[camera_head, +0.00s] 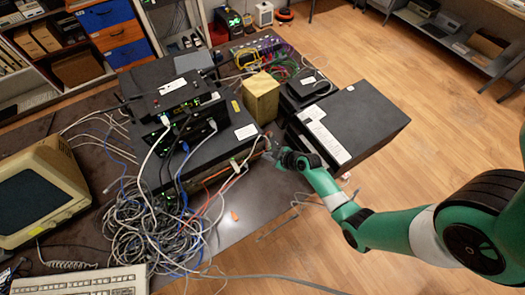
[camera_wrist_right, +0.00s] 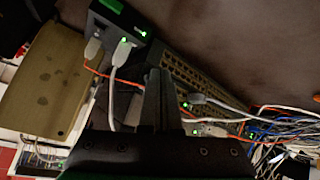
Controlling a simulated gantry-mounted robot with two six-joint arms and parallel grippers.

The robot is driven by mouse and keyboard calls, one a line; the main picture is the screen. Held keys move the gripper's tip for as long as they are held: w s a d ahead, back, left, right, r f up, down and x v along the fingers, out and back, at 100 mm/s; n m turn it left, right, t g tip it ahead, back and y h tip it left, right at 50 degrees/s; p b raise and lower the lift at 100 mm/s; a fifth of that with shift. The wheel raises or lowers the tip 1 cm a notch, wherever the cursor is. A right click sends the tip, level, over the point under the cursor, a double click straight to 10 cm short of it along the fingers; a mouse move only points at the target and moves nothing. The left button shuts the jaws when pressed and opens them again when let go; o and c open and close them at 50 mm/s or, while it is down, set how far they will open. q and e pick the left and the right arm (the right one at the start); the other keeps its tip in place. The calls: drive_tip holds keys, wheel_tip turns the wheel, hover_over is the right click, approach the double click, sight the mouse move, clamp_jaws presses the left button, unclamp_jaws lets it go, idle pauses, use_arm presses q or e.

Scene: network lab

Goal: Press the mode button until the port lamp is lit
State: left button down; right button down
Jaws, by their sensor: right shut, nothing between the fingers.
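My right gripper (camera_head: 273,150) is at the front right corner of a large dark equipment box (camera_head: 212,140) on the table. In the right wrist view its dark fingers (camera_wrist_right: 157,78) are together, with nothing between them. They point at a black device (camera_wrist_right: 117,28) with a green patch and small lit green lamps (camera_wrist_right: 143,33). A white cable (camera_wrist_right: 117,72) is plugged in beside one lamp. More green lamps (camera_wrist_right: 185,104) glow by the cable plugs along a slotted grey panel (camera_wrist_right: 190,82). I cannot tell which part is the mode button or which lamp is the port lamp. My left gripper is not in view.
Tangled grey cables (camera_head: 150,230) lie at the table's front. A beige monitor (camera_head: 40,190) and keyboard (camera_head: 85,282) are at left. A tan block (camera_head: 261,97) and a black case (camera_head: 355,118) stand close behind and right of my gripper.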

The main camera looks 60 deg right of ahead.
drive_tip(key=shift+w+d, duration=0.2)
drive_tip(key=shift+w, duration=0.1)
idle(0.4)
drive_tip(key=shift+s+a, duration=0.45)
drive_tip(key=shift+s, duration=0.15)
idle(0.4)
drive_tip(key=shift+s+a+r+p, duration=0.1)
drive_tip(key=shift+s+a+p, duration=0.1)
drive_tip(key=shift+s+p, duration=0.1)
drive_tip(key=shift+s+a+p, duration=0.3)
drive_tip(key=shift+s+a, duration=0.3)
drive_tip(key=shift+s, duration=0.35)
drive_tip(key=shift+s+a+p, duration=0.25)
drive_tip(key=shift+s+a, duration=0.3)
drive_tip(key=shift+s, duration=0.35)
